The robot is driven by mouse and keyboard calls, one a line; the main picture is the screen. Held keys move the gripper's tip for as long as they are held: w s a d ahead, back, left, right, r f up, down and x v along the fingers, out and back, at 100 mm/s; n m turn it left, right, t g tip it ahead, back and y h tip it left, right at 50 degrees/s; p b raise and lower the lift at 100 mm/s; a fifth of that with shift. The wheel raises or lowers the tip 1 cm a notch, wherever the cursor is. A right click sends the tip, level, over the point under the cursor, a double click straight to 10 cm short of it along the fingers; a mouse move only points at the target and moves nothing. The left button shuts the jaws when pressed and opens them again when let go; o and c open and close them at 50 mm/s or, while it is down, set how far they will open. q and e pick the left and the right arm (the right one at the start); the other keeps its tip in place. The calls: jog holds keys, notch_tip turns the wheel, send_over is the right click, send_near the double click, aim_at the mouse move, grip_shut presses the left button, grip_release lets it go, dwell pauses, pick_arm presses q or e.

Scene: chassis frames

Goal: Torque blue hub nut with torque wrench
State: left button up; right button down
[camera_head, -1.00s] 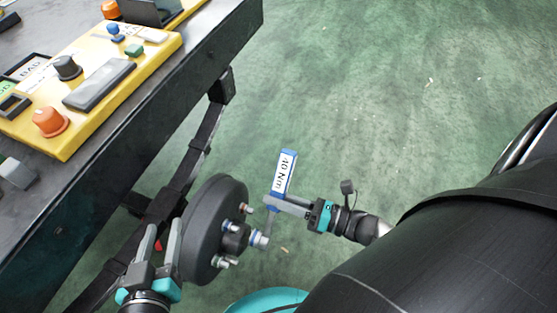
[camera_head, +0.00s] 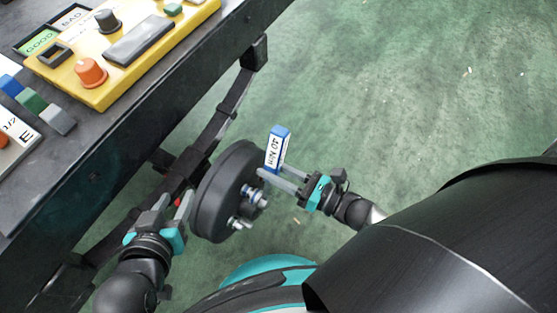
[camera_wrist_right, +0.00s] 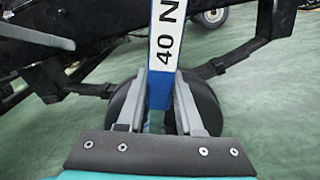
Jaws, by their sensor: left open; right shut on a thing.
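The dark round hub drum (camera_head: 222,192) faces right, with several bright studs and nuts on its face. A bluish nut (camera_head: 251,192) shows near the middle of that face, partly blurred. My right gripper (camera_head: 273,171) is shut on the torque wrench (camera_head: 275,149), a blue bar with a white "40 Nm" label, at the drum's upper right edge. The wrench (camera_wrist_right: 166,45) stands upright between the fingers in the right wrist view, with the drum (camera_wrist_right: 205,104) behind them. The wrench's lower end is hidden, so contact with the nut cannot be told. My left gripper (camera_head: 174,205) is open at the drum's left.
A dark workbench (camera_head: 110,140) fills the upper left, with a yellow control box (camera_head: 100,92) and coloured blocks (camera_head: 32,102) on it. Green floor (camera_head: 400,90) is clear to the right.

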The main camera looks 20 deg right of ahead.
jog(key=s+a+n, duration=0.2)
jog(key=a+n, duration=0.1)
jog(key=shift+s+r+n, duration=0.1)
jog(key=shift+r+n, duration=0.2)
jog(key=shift+r, duration=0.1)
jog(key=shift+a+r, duration=0.1)
jog(key=shift+a, duration=0.05)
jog(key=shift+w+a, duration=0.15)
jog(key=shift+w, duration=0.1)
jog(key=shift+s+r, duration=0.1)
dwell(0.4)
jog(key=shift+b+x, duration=0.35)
jog(key=shift+x, duration=0.55)
dwell(2.2)
dwell(0.5)
jog(key=shift+w+d+m, duration=0.95)
jog(key=shift+d+m, duration=0.2)
jog(key=shift+m, duration=0.15)
